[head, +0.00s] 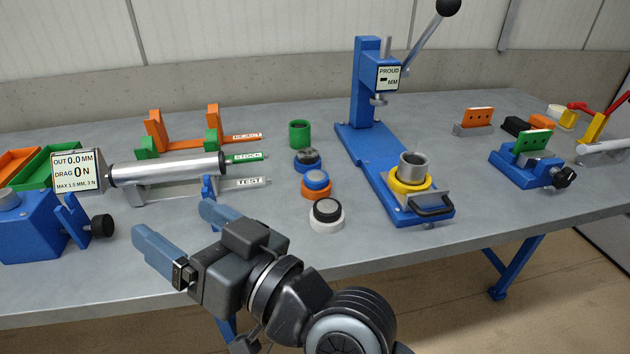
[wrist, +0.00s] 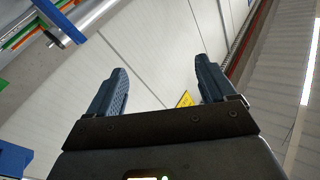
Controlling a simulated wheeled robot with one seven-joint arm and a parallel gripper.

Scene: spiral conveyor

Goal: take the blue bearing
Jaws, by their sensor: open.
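A blue round piece (head: 317,177), which looks like the blue bearing, sits on an orange ring (head: 317,190) in the middle of the table. Behind it is a blue round base (head: 307,165) with a grey and black top, so blue shows on two stacks. My gripper (head: 175,220) is in front and to the left of these stacks, over the table's front part. Its two fingers are spread with nothing between them. In the wrist view my gripper (wrist: 162,66) is also open and empty, facing the wall; no bearing shows there.
A white ring with a black piece (head: 327,212) stands in front, a green cup (head: 299,134) behind. A blue press (head: 368,135) stands to the right. A roller (head: 168,168) and gauge block (head: 30,225) lie left.

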